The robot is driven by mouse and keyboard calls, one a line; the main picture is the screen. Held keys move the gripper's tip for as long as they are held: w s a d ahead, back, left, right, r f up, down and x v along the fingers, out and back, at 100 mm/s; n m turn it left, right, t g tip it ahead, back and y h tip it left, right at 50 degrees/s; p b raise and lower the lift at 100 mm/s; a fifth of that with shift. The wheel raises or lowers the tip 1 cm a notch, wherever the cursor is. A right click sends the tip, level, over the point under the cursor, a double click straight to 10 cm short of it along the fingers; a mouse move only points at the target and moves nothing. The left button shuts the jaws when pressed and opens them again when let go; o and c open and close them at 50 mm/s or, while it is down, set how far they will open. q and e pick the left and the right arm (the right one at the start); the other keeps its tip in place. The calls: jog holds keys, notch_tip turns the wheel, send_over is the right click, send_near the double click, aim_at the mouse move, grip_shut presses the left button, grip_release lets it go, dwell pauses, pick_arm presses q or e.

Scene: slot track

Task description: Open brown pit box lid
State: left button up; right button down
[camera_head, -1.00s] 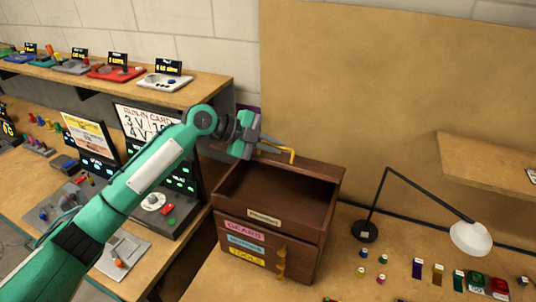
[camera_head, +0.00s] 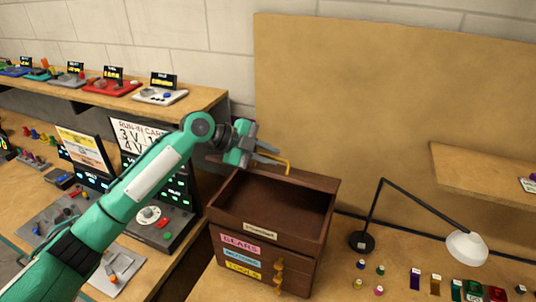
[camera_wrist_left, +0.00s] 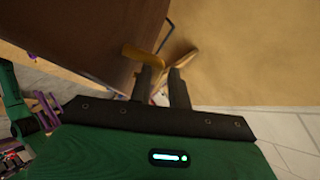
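The brown pit box (camera_head: 262,250) stands on the bench with its top open and its dark inside showing. Its lid (camera_head: 314,180) is swung up at the back; most of it is hidden behind the box. A brass handle (camera_head: 286,168) sticks up behind the back edge. In the left wrist view the brown lid panel (camera_wrist_left: 70,40) fills the upper left, with the brass handle (camera_wrist_left: 143,54) just beyond the fingertips. My left gripper (camera_head: 280,158) is behind the box's back edge, close to the handle, its fingers apart with nothing between them. It also shows in the left wrist view (camera_wrist_left: 163,76). My right gripper is out of view.
A black desk lamp (camera_head: 363,240) stands right of the box, with several small pegs and coloured blocks nearby. Dark display panels and a grey console (camera_head: 160,230) are to the left. A tan board (camera_head: 390,100) rises behind.

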pick_arm(q)
jog(key=shift+a+r, duration=0.15)
jog(key=shift+a, duration=0.2)
jog(key=b+v, duration=0.5)
jog(key=v, duration=0.8)
jog(key=shift+b, duration=0.35)
jog(key=shift+s+d+r, duration=0.1)
